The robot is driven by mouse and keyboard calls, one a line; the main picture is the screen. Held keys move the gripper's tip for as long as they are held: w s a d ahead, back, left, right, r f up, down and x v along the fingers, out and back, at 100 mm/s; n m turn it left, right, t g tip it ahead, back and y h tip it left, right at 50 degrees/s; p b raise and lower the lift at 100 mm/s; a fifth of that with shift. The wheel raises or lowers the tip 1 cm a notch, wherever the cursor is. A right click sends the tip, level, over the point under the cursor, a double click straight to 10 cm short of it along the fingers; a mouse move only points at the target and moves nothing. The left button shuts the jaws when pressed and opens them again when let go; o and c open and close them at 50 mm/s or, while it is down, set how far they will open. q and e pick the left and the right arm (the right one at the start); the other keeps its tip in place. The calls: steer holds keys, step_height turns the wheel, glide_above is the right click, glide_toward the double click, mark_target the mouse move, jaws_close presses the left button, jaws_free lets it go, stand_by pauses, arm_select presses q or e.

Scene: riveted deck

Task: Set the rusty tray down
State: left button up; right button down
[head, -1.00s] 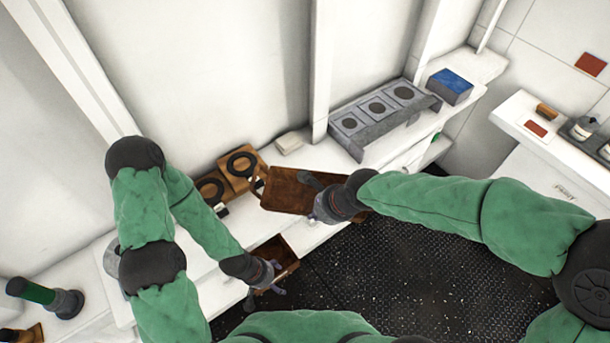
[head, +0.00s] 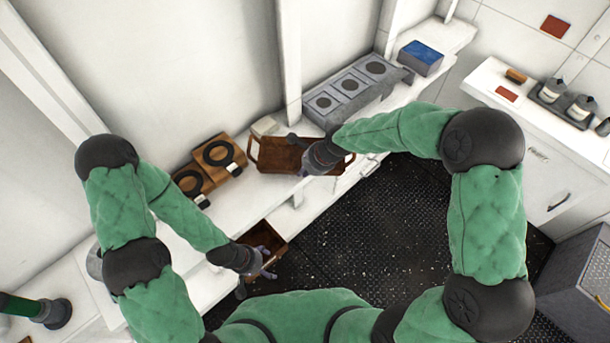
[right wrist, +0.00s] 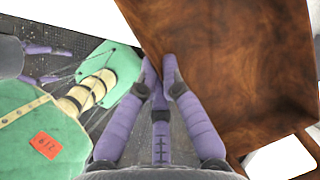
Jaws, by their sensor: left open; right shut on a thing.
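The rusty tray (head: 276,158), brown with raised handles at its ends, is over the white counter in the head view. It also fills the upper right of the right wrist view (right wrist: 235,65). My right gripper (head: 302,156) is shut on the tray's near side; in the right wrist view its purple fingers (right wrist: 160,75) meet at the tray's edge. The tray looks about level, but I cannot tell whether its underside touches the counter. My left gripper (head: 265,262) is open, low at the open brown drawer (head: 268,238); its fingertips are partly hard to make out.
Wooden blocks with black rings (head: 220,152) stand close left of the tray. A grey rack with round recesses (head: 350,90) stands to its right, and a small pale block (head: 264,126) behind it. A blue-topped box (head: 421,57) is farther right. The dark deck (head: 390,230) is clear.

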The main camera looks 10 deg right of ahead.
steer(key=shift+w+d+f, duration=0.1)
steer(key=shift+w+f, duration=0.2)
steer(key=shift+f, duration=1.45)
steer(key=shift+f, duration=0.15)
steer(key=c, duration=1.4)
jaws_free()
